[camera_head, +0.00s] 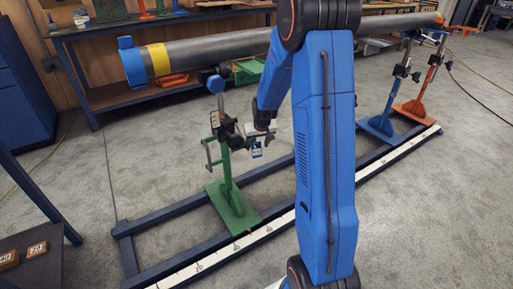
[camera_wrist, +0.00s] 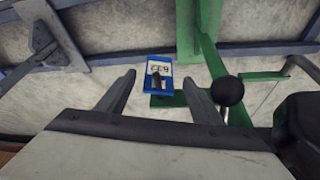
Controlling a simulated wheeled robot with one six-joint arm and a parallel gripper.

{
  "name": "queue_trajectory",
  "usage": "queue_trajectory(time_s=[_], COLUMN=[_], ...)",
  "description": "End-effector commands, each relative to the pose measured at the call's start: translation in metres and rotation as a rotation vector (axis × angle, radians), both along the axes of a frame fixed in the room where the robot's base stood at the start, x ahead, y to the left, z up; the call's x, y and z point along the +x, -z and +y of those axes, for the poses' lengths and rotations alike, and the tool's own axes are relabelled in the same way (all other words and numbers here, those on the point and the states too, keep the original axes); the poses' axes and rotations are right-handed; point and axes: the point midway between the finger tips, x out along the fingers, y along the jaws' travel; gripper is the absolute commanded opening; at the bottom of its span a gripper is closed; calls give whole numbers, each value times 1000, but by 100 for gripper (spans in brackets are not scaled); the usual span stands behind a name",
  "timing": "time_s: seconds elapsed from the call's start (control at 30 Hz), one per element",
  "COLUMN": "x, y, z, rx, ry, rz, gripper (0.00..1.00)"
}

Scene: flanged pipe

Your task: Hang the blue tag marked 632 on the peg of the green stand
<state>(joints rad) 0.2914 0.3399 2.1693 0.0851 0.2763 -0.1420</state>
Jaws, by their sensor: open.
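The blue tag (camera_wrist: 166,62) has a white label reading 632, upside down in the wrist view. It also shows below my gripper in the head view (camera_head: 257,153). A small dark piece overlaps its lower middle; I cannot tell whether this is a peg or part of the tag. My gripper (camera_wrist: 160,78) is open, with the tag between and just beyond its fingertips, apart from both. The green stand (camera_head: 229,180) is left of my gripper in the head view. Its green bar (camera_wrist: 172,100) runs close by the tag; contact is unclear.
A black ball knob (camera_wrist: 228,90) is close to my right finger in the wrist view. A long grey pipe (camera_head: 215,48) with blue and yellow bands lies above. A blue rail frame (camera_head: 130,245) runs along the floor. Orange and blue stands (camera_head: 420,100) are farther right.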

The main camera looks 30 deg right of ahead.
Motion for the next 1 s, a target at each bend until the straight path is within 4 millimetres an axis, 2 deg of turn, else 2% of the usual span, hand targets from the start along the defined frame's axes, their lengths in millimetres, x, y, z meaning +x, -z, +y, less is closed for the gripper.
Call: queue_trajectory(time_s=[0.03,0.23,0.5,0.7,1.0], x=[-2,-11,-21,-24,-24], y=[-11,-44,-76,-83,-84], z=[0,2,5,6,5], rx=[-1,-3,-3,-3,-3], ry=[0,3,4,4,4], rz=[-6,-13,-16,-16,-16], gripper=[60,60,60,60,60])
